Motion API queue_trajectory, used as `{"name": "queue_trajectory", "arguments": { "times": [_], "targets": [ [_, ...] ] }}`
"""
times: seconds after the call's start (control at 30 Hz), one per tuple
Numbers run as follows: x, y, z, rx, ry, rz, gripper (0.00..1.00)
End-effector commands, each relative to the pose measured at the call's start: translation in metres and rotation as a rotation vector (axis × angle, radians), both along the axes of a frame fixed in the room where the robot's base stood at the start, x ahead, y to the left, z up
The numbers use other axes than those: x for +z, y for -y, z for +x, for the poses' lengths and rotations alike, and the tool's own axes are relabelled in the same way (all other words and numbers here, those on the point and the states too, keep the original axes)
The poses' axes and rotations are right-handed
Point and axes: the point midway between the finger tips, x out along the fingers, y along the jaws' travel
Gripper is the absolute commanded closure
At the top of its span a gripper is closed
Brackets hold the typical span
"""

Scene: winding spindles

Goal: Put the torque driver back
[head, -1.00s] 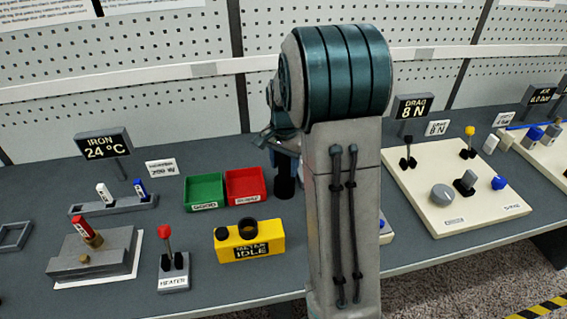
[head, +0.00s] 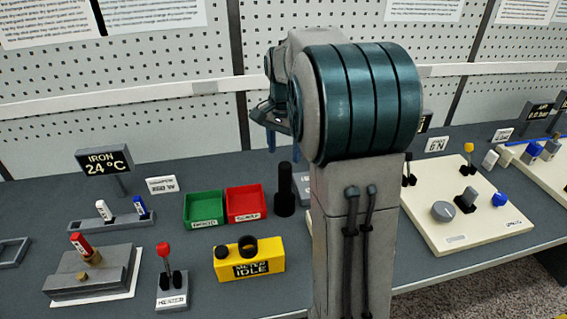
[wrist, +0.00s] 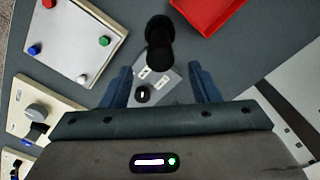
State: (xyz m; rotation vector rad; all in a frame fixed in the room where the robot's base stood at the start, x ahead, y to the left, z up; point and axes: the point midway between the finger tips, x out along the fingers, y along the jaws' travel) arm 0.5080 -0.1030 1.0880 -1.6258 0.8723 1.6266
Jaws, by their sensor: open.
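A black upright cylinder with a narrower top, which looks like the torque driver in its stand, is on the bench (head: 284,190) just right of the red bin. It also shows in the wrist view (wrist: 159,42), beyond my fingertips. I cannot tell where driver and stand divide. My gripper (wrist: 160,82) is open and empty, with its two blue fingers spread. In the head view my gripper is above the bench, higher than the black cylinder and apart from it, partly hidden by my arm.
A red bin (head: 245,204) and a green bin (head: 204,208) stand left of the cylinder. A grey plate (wrist: 158,83) with white labels and a black knob lies by the cylinder. A cream panel (head: 470,225) is to the right.

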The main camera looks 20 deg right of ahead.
Motion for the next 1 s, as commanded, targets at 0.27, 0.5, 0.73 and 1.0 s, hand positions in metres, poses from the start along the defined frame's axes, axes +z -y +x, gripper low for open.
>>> {"name": "queue_trajectory", "arguments": {
  "times": [0.27,0.5,0.73,1.0],
  "targets": [
    [0.018,-0.013,-0.019,0.081,0.024,-0.001,0.44],
    [0.02,-0.055,-0.092,0.406,0.111,-0.021,0.44],
    [0.0,-0.087,-0.166,0.736,0.19,-0.073,0.44],
    [-0.025,-0.103,-0.214,0.958,0.236,-0.123,0.44]
  ]
}}
